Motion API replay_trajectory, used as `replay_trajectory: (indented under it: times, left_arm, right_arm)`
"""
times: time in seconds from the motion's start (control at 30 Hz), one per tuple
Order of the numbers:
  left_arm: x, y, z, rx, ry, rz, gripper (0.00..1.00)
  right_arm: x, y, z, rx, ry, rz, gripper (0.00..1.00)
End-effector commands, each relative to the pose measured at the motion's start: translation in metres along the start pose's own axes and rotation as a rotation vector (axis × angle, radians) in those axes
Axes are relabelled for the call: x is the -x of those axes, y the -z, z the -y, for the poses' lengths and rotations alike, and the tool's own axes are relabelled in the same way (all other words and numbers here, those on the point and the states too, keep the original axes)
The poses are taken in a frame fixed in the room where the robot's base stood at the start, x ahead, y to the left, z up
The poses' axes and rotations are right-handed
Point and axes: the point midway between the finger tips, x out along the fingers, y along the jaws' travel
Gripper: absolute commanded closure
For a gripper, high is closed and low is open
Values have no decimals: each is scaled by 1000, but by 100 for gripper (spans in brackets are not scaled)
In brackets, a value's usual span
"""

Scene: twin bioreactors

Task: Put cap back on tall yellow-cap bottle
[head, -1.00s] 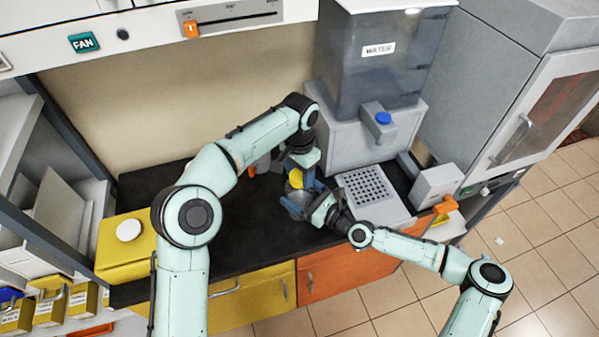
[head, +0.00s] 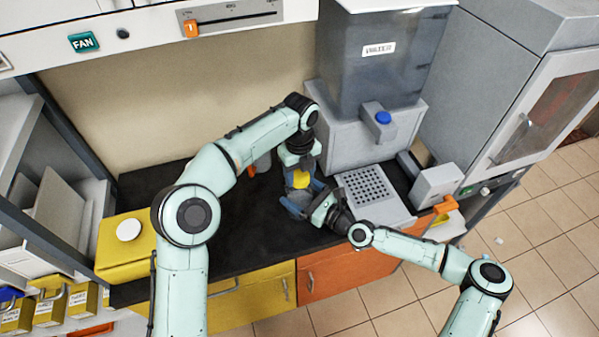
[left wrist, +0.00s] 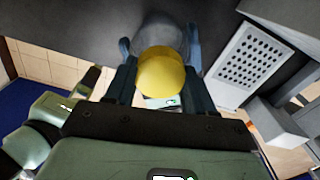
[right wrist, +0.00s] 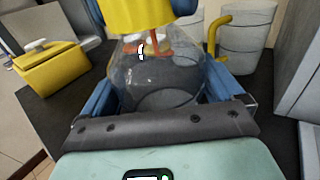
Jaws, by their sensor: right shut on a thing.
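A clear, rounded bottle (right wrist: 160,85) stands between the fingers of my right gripper (head: 301,203), which is shut on its body. The yellow cap (head: 299,180) is at the top of the bottle, and it also shows in the left wrist view (left wrist: 162,78) and at the top of the right wrist view (right wrist: 140,14).
A grey water dispenser (head: 385,60) with a perforated drip tray (head: 366,187) stands right of the bottle. A yellow container with a white lid (head: 128,258) is at the left end of the black counter (head: 245,240). The counter between is clear. White-grey vessels (right wrist: 247,40) stand behind the bottle.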

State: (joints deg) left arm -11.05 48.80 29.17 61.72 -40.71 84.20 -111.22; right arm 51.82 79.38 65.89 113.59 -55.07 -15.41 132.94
Motion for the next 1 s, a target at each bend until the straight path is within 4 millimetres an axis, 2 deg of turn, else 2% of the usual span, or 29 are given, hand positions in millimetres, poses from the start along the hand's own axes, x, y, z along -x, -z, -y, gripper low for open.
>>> replay_trajectory:
  times: [0.03,0.1,0.47,0.57,0.83,1.0]
  left_arm:
    - [0,0,0,1,1,1,33]
    - [0,0,0,2,1,1,17]
    - [5,0,0,3,2,1,17]
    - [17,0,1,3,4,3,17]
    - [78,0,2,3,6,3,17]
    - [102,0,1,3,3,1,17]
  right_arm:
    - [0,-1,0,1,-1,1,91]
    - [0,-1,0,1,-1,1,91]
    - [0,-1,0,1,-1,1,91]
    - [0,-1,0,1,-1,1,91]
    - [0,-1,0,1,-1,1,91]
    - [0,-1,0,1,0,1,91]
